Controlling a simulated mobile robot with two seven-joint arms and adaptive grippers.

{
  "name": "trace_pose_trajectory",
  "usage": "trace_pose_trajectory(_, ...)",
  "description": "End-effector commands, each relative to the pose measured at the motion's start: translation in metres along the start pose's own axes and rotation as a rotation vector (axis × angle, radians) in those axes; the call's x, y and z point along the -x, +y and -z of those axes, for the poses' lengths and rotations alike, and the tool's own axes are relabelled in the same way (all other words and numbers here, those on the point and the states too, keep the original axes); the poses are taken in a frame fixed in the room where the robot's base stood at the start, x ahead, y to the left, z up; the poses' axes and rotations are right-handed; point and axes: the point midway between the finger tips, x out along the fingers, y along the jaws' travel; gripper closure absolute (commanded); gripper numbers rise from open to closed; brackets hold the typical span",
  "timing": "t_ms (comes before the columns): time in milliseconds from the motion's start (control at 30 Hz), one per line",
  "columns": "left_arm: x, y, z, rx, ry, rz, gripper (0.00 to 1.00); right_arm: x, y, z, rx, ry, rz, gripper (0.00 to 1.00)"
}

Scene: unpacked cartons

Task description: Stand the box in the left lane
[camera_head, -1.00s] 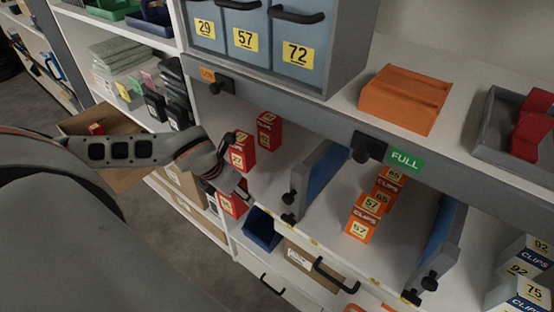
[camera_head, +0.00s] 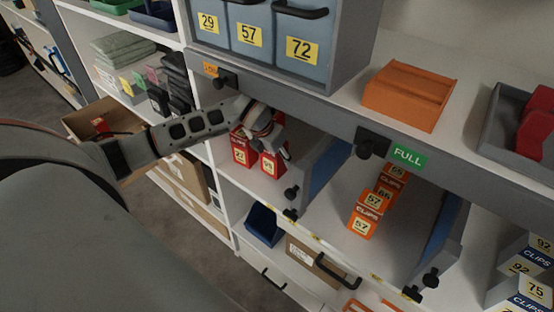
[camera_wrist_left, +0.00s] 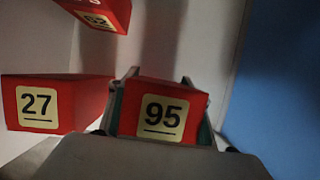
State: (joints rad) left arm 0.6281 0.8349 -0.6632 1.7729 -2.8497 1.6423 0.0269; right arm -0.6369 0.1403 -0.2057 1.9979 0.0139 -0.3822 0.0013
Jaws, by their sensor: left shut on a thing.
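My left gripper (camera_head: 270,140) is shut on a red box, whose lower front shows in the head view (camera_head: 270,166). In the left wrist view this box (camera_wrist_left: 160,108) is labelled 95, with a finger of my gripper (camera_wrist_left: 160,78) on each side. It looks upright in the left lane (camera_head: 253,184), right of a red box labelled 27 (camera_head: 242,155), with a gap between them in the left wrist view. Whether its base touches the shelf I cannot tell. Another red box (camera_wrist_left: 100,14) stands farther back, hidden behind my gripper in the head view. My right gripper is not in view.
A blue-faced divider (camera_head: 318,172) bounds the lane on the right; it also shows in the left wrist view (camera_wrist_left: 275,95). Beyond it stand orange clips boxes (camera_head: 366,215). The upper shelf's edge with a black clamp (camera_head: 226,80) overhangs my arm. A blue bin (camera_head: 264,225) sits below.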

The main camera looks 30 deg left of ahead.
Motion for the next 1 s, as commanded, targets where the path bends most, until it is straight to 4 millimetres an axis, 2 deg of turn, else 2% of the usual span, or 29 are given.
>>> trace_pose_trajectory(67,-0.009,0.000,0.008,0.000,0.008,0.000,0.79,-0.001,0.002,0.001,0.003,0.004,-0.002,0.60)
trace_pose_trajectory(400,-0.011,0.000,0.008,-0.001,0.006,-0.001,0.79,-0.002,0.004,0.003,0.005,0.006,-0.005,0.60)
trace_pose_trajectory(433,-0.011,0.000,0.009,0.000,0.007,-0.001,0.49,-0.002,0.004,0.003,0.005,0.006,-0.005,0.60)
trace_pose_trajectory(500,-0.011,0.000,0.009,0.000,0.007,-0.001,0.33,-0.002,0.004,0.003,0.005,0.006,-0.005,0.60)
trace_pose_trajectory(867,-0.010,0.000,0.008,0.000,0.006,-0.001,0.33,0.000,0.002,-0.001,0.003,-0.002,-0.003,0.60)
trace_pose_trajectory(1000,0.003,0.001,0.007,-0.001,0.004,-0.002,0.33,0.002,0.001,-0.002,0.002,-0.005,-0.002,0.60)
